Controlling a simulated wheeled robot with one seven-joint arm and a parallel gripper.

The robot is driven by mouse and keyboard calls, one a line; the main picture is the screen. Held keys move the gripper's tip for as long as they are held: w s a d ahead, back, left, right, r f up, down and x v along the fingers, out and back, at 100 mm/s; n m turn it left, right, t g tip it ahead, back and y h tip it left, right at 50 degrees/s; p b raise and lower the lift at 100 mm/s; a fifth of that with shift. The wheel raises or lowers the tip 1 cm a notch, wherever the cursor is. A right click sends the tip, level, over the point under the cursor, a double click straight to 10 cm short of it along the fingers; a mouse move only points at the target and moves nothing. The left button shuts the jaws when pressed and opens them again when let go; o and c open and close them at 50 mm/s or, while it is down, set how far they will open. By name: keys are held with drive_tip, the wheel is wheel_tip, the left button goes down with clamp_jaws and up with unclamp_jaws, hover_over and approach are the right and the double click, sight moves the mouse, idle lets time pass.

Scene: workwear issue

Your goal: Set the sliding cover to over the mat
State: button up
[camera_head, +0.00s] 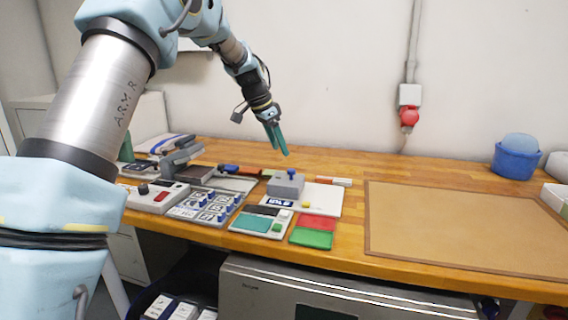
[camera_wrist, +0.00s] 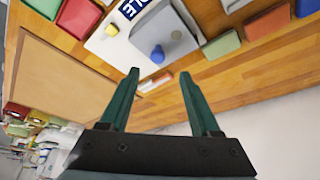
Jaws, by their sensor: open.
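A grey cover (camera_head: 284,186) with a blue knob (camera_head: 291,173) sits on a white base plate (camera_head: 327,201) on the workbench. The cover also shows in the wrist view (camera_wrist: 178,33), with its knob (camera_wrist: 157,54) just beyond the gap between my fingertips. The base carries a partly hidden dark blue label and a small yellow knob (camera_head: 306,204). My gripper (camera_head: 283,154) is open and empty, above and apart from the cover; its green fingers are spread in the wrist view (camera_wrist: 160,78). A large brown mat (camera_head: 460,226) lies flat to the right.
Red (camera_head: 318,222) and green (camera_head: 311,239) trays lie in front of the base. A panel with blue knobs (camera_head: 206,207) and a grey box with a red display (camera_head: 158,197) stand left. A blue tub (camera_head: 516,160) stands back right. The wall is behind the bench.

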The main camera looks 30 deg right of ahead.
drive_tip(key=shift+v, duration=1.35)
drive_tip(key=s+a+f+n+y, duration=0.1)
drive_tip(key=a+f+n, duration=0.15)
drive_tip(key=a, duration=0.55)
drive_tip(key=s+a+f+n+t+y, duration=0.15)
drive_tip(key=a+n, duration=0.25)
drive_tip(key=a, duration=0.5)
drive_tip(key=s+a+f+n, duration=0.2)
drive_tip(key=a+n, duration=0.1)
drive_tip(key=a, duration=0.5)
drive_tip(key=s+a+f+n+y, duration=0.1)
drive_tip(key=s+a+f+n, duration=0.1)
drive_tip(key=s+a, duration=0.5)
drive_tip(key=s+a+f+n, duration=0.3)
drive_tip(key=s+a+n, duration=0.2)
drive_tip(key=s+a, duration=0.3)
drive_tip(key=shift+a+f+y, duration=0.15)
drive_tip(key=shift+a+y, duration=0.2)
drive_tip(key=shift+a, duration=0.3)
